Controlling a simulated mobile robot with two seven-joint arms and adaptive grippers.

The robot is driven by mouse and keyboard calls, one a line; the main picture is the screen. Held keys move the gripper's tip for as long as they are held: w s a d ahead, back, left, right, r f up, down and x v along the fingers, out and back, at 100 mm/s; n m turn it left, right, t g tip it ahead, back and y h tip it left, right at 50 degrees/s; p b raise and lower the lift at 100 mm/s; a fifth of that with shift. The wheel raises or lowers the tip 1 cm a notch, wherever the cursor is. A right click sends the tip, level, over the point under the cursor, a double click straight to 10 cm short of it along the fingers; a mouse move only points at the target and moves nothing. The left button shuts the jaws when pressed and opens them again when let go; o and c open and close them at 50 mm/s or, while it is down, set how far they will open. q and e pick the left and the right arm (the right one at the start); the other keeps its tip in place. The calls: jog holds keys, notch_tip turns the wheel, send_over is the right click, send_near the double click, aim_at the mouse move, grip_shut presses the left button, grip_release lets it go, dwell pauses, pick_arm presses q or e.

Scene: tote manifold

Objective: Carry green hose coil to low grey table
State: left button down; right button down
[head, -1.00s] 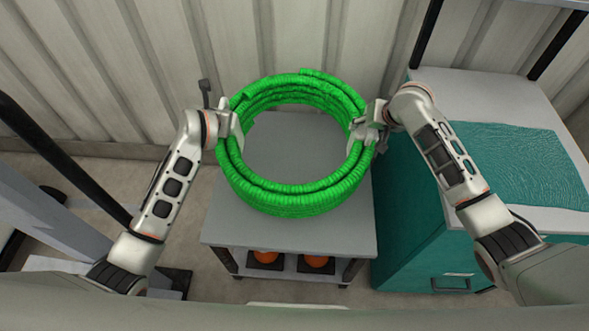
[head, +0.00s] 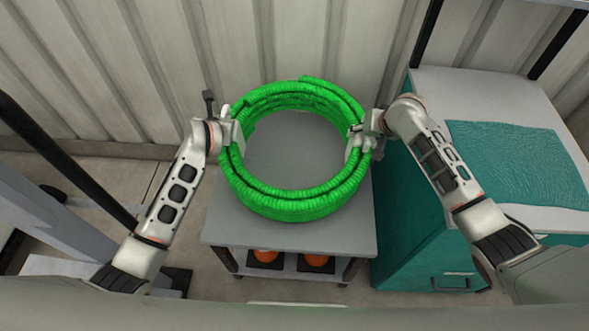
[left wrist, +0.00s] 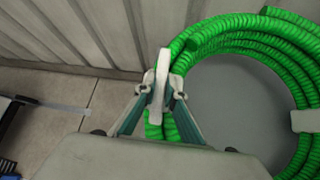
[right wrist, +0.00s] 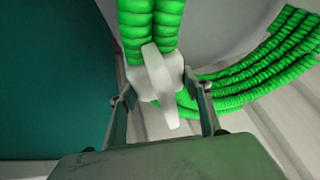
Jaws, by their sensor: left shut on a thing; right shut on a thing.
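The green hose coil (head: 290,205) is a thick ring of ribbed hose, lying flat over the low grey table (head: 300,238) in the head view. The grey tabletop shows through the ring's middle. My left gripper (head: 232,132) is shut on the coil's left side, and my right gripper (head: 362,138) is shut on its right side. In the left wrist view the fingers close around the green hose (left wrist: 240,40). In the right wrist view they close around the hose strands (right wrist: 150,25). I cannot tell whether the coil's underside touches the tabletop.
A teal cabinet (head: 410,235) with a white top and a teal mat (head: 520,160) stands close on the right. A corrugated wall (head: 300,45) rises behind the table. Orange things (head: 316,260) sit on the table's lower shelf. A black post stands on the left.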

pick_arm(q)
jog(key=shift+a+f, duration=0.25)
jog(key=shift+f, duration=0.1)
pick_arm(e)
jog(key=shift+w+d+f, duration=0.15)
jog(key=shift+d+f, duration=0.1)
pick_arm(q)
jog(key=c, duration=2.1)
grip_release()
pick_arm(e)
jog(key=c, duration=1)
grip_release()
pick_arm(q)
jog(key=shift+d, duration=0.1)
pick_arm(e)
jog(key=shift+a, duration=0.1)
pick_arm(q)
jog(key=shift+d, duration=0.1)
pick_arm(e)
jog(key=shift+f, duration=0.1)
pick_arm(q)
jog(key=shift+s, duration=0.1)
pick_arm(e)
jog(key=shift+s+a, duration=0.1)
jog(key=shift+s, duration=0.1)
pick_arm(q)
jog(key=v, duration=1.2)
pick_arm(e)
jog(key=v, duration=1.2)
